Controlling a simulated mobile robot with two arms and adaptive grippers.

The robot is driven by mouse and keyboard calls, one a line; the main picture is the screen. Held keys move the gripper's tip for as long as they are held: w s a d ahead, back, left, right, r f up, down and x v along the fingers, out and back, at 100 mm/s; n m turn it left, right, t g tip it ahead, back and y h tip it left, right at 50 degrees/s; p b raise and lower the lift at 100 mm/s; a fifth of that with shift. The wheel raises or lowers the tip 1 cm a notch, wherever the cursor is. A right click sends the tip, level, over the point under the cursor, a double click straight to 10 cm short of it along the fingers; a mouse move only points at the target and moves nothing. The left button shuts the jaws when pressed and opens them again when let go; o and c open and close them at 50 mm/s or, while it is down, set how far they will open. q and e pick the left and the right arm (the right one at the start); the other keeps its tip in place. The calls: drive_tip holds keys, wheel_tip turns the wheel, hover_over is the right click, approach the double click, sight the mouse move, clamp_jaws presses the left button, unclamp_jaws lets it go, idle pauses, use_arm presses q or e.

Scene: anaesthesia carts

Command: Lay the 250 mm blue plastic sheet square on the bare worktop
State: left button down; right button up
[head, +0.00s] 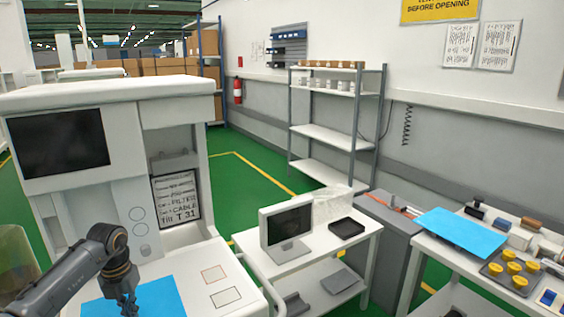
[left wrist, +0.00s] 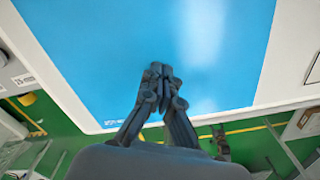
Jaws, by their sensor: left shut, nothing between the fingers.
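A blue sheet (head: 160,299) lies on the white worktop (head: 195,262) of the anaesthesia cart at the lower left in the head view. The same sheet (left wrist: 100,50) fills much of the left wrist view, looks flat, and has small pale print near one corner. White worktop shows along its edges. My left gripper (head: 129,303) is over this sheet, fingers shut and empty; its fingertips (left wrist: 161,72) hide a little of the sheet. I cannot tell whether they touch it. A second blue sheet (head: 460,232) lies on the right-hand table. My right gripper is not in view.
Two outlined rectangles (head: 225,297) mark the worktop right of the sheet. The cart's screen housing (head: 115,150) rises behind. A small table with a monitor (head: 287,225) and black tray (head: 346,228) stands to the right. Yellow-topped items (head: 512,268) crowd the right-hand table.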

use_arm(q)
drive_tip(key=shift+w+a+f+b, duration=0.2)
drive_tip(key=shift+w+a+b, duration=0.15)
drive_tip(key=shift+w+b, duration=0.1)
drive_tip(key=shift+w+r+p, duration=0.1)
drive_tip(key=shift+r+p, duration=0.65)
drive_tip(key=shift+r, duration=0.05)
drive_tip(key=shift+r+p, duration=2.15)
drive_tip(key=shift+r, duration=0.75)
